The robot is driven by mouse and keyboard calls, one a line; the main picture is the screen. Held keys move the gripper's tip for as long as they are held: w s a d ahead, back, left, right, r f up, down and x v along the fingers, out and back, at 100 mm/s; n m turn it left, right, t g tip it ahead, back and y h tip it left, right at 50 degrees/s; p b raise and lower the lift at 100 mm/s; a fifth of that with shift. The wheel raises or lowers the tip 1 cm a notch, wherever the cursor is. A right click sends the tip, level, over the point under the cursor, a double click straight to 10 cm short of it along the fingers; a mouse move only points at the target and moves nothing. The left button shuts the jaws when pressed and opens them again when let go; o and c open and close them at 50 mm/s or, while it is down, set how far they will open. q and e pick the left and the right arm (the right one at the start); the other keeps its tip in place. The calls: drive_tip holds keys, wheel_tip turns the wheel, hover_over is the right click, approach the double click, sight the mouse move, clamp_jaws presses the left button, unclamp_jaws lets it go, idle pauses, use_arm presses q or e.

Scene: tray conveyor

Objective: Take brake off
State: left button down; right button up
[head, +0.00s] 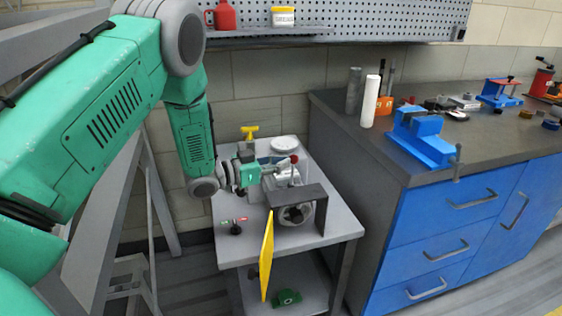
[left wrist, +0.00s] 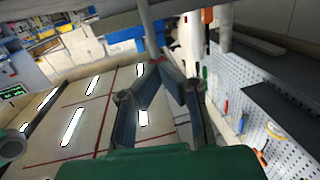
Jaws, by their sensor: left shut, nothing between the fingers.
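A machine with a grey bracket (head: 318,195) and a round hub (head: 294,214) stands on a small grey table (head: 228,206). A red knob (head: 294,158) shows at its top, by my left gripper. My left gripper (head: 278,168) reaches in over the machine from the left. Its fingers (left wrist: 168,72) come together in the left wrist view, shut and empty. A grey rod (left wrist: 148,22) shows just beyond the fingertips; I cannot tell if they touch it. Which part is the brake is not clear. My right gripper is not in view.
A yellow panel (head: 266,262) stands upright at the table's front. A yellow handle (head: 249,131) and a white round dish (head: 284,143) are at the back. A small black knob (head: 236,229) sits front left. A workbench with blue drawers (head: 430,247) stands close on the right.

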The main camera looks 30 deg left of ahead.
sight(293, 157)
use_arm(q)
drive_tip(key=w+d+g+y+p, duration=0.1)
drive_tip(key=p, duration=0.2)
drive_tip(key=w+d+r+g+y+p, duration=0.1)
drive_tip(key=g+p, duration=0.1)
drive_tip(key=p, duration=0.1)
drive_tip(key=shift+w+d, duration=0.1)
drive_tip(key=shift+w, duration=0.05)
drive_tip(key=shift+w+d+f+m+g+p, duration=0.1)
drive_tip(key=shift+w+d+m+g+p, duration=0.1)
drive_tip(key=shift+m+g+p, duration=0.15)
drive_tip(key=shift+w+d+f+p, duration=0.25)
drive_tip(key=shift+w+f+p, duration=0.05)
drive_tip(key=shift+w, duration=0.15)
